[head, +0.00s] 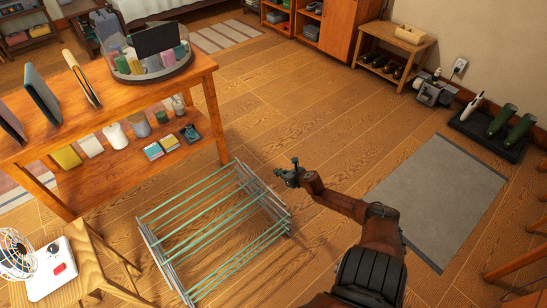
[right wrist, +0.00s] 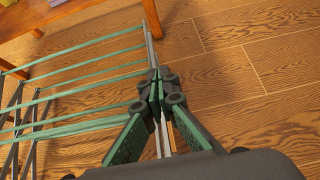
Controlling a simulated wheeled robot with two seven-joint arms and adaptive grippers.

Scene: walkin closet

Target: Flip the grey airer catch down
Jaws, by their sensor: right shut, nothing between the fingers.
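The airer (head: 206,221), with pale green rails and a grey frame, stands on the wooden floor in the head view, left of my right arm. Its green rails (right wrist: 75,100) fill the left of the right wrist view. My right gripper (head: 289,172) is shut and empty, by the airer's right side. In the right wrist view my closed fingertips (right wrist: 156,80) overlap the grey side bar of the airer; I cannot tell whether they touch it. The grey catch cannot be made out clearly and may be hidden behind the fingers. My left gripper is not in view.
A wooden table (head: 198,76) with a lower shelf stands behind the airer. A wooden stool (head: 88,262) with a white fan base (head: 52,268) stands at the left. A grey mat (head: 436,200) lies to the right. The floor beyond my right gripper is clear.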

